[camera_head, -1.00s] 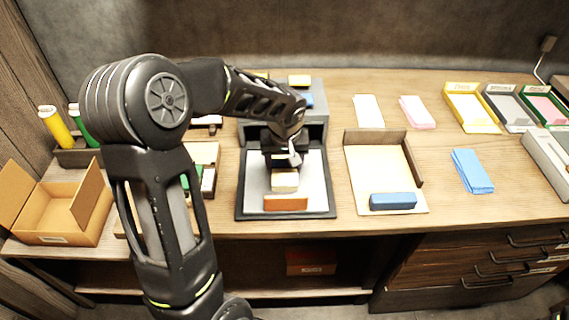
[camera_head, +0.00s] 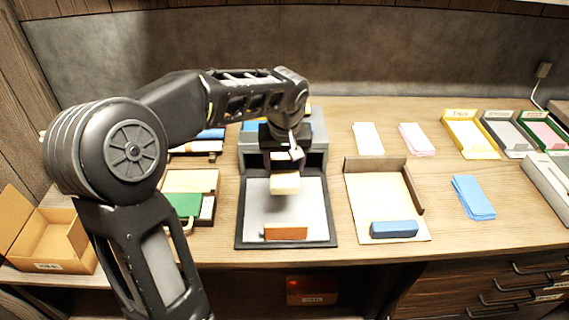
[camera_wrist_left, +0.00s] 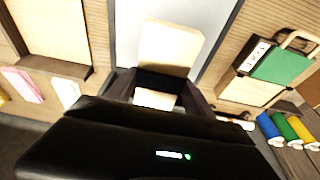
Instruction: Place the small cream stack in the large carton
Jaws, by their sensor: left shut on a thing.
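The small cream stack (camera_head: 285,184) is held by my left gripper (camera_head: 284,165), above the grey mat in the black-framed tray (camera_head: 240,230). In the left wrist view the cream stack (camera_wrist_left: 168,48) juts out from between the fingers of my left gripper (camera_wrist_left: 155,88). The gripper is shut on it. An open brown carton (camera_head: 50,248) stands at the far left of the table, partly cut by the picture's edge and by my arm. My right gripper is not in view.
An orange-brown block (camera_head: 286,231) lies at the tray's front. A blue block (camera_head: 394,229) sits on a cream board to the right. A green item (camera_head: 184,205) lies left of the tray. A grey stand (camera_head: 312,150) is behind it. Bare table lies between the paper stacks.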

